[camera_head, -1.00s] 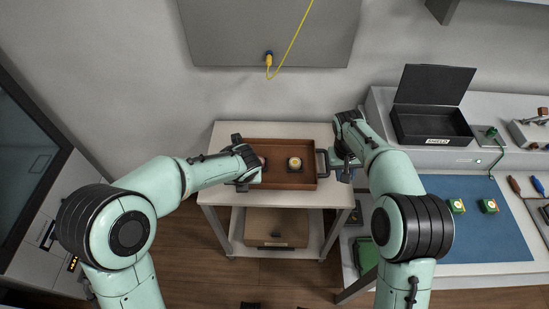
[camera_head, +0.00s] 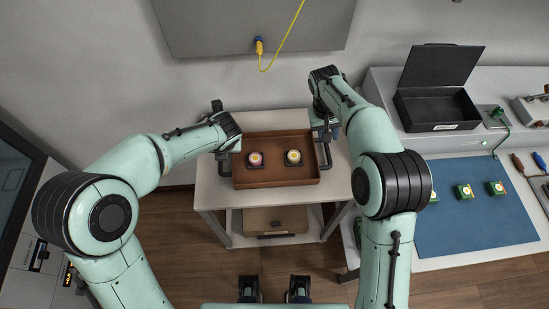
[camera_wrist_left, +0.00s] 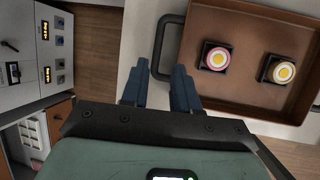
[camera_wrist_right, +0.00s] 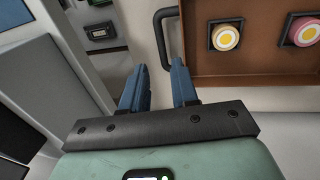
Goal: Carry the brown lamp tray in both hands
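The brown tray (camera_head: 275,182) sits on a pale side table. Two lamps stand in it: a pink-ringed one (camera_head: 255,159) at left and a yellow-and-white one (camera_head: 293,157) at right. My left gripper (camera_head: 222,150) is at the tray's left end. In the left wrist view its fingers (camera_wrist_left: 161,66) are apart, with the dark left handle (camera_wrist_left: 157,48) reaching between them. My right gripper (camera_head: 325,138) is at the right end. In the right wrist view its fingers (camera_wrist_right: 158,64) are apart, with the right handle (camera_wrist_right: 160,40) between them. Finger contact with either handle cannot be told.
The side table (camera_head: 210,190) has a lower shelf holding a brown box (camera_head: 275,220). At right, a workbench carries a blue mat (camera_head: 470,225) with green-based lamps and an open black box (camera_head: 437,108). A cabinet with a dark panel (camera_head: 20,160) stands at left.

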